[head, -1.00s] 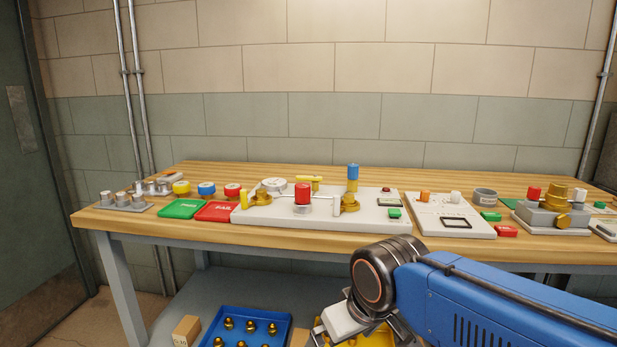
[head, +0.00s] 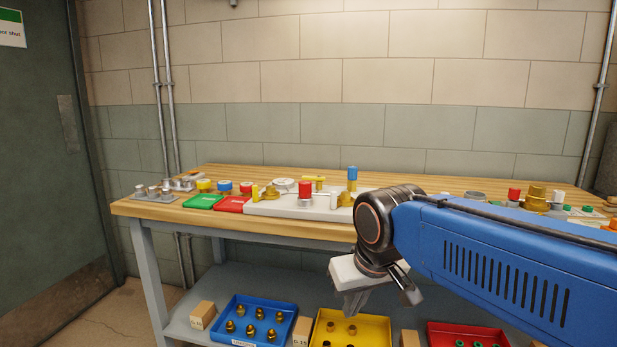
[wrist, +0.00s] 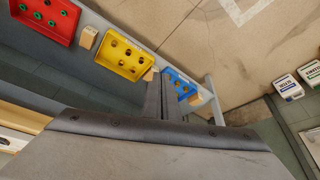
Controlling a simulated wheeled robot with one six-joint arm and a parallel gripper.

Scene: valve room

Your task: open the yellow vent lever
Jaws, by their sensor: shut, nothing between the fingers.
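A white valve board (head: 280,209) lies on the workbench. A short upright yellow handle (head: 255,192) stands at its left end, beside a brass fitting (head: 268,193). A second yellow bar (head: 314,179) lies level at the board's back; I cannot tell which of the two is the vent lever. My gripper (head: 352,303) hangs in front of the bench, below the top's front edge and apart from both yellow parts. Its fingers (wrist: 165,93) are together and empty, pointing down. My arm hides the board's right end.
A red knob (head: 305,189) and a blue-topped post (head: 352,174) stand up from the board. The lower shelf holds a blue tray (head: 237,310), a yellow tray (head: 322,318), a red tray (head: 440,330) and small boxes. A door (head: 45,150) is at left.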

